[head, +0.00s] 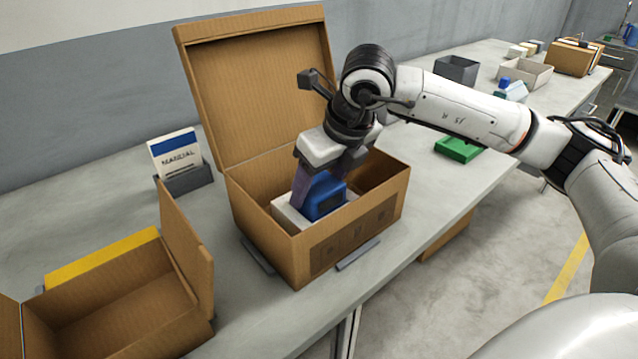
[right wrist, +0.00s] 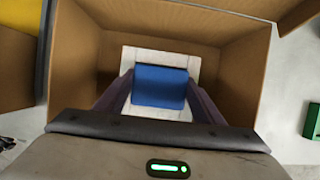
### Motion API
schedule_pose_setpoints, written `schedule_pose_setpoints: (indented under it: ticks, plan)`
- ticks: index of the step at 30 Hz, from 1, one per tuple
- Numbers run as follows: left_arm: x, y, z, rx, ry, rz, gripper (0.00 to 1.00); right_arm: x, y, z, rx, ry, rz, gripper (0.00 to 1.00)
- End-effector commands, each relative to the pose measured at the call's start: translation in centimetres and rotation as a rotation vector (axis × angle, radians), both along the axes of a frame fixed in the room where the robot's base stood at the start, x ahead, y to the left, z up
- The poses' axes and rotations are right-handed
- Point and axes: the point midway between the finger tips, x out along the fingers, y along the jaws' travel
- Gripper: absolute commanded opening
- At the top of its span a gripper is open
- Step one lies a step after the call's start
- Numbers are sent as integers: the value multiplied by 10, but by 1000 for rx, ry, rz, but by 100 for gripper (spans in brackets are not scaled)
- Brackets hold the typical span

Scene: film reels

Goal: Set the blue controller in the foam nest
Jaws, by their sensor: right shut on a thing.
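The blue controller (head: 325,198) is inside the open cardboard box (head: 335,250), at or just above the white foam nest (head: 290,215). My right gripper (head: 318,188) reaches down into the box and is shut on the controller. In the right wrist view the controller (right wrist: 160,87) sits between the two fingers, with the white foam (right wrist: 160,55) showing around it. I cannot tell whether the controller rests on the foam. The nest's recess is hidden under the controller. My left gripper is not in view.
The box lid (head: 260,90) stands open behind. A smaller open carton (head: 110,310) is at front left. A manual (head: 174,153) stands in a grey holder. A green block (head: 458,149) lies to the right. The table's front edge has some free room.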

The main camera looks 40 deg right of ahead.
Motion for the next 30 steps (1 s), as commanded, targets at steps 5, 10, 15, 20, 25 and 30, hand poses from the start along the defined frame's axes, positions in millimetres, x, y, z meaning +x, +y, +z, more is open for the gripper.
schedule_pose_setpoints:
  ticks: [5, 10, 15, 20, 25, 30]
  plan:
    - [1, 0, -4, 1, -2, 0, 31, 1, 0, -3, 1, -3, 0, 27]
    - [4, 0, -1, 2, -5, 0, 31, 0, 0, -2, 0, 0, 0, 81]
    - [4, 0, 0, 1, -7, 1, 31, 0, 0, -2, 0, 0, 0, 81]
    - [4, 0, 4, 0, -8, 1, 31, 0, 0, 4, 0, -1, 0, 81]
    - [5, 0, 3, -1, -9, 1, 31, -10, -1, 29, 0, -5, 0, 81]
    - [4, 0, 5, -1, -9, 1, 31, -25, -2, 65, 1, -6, -1, 81]
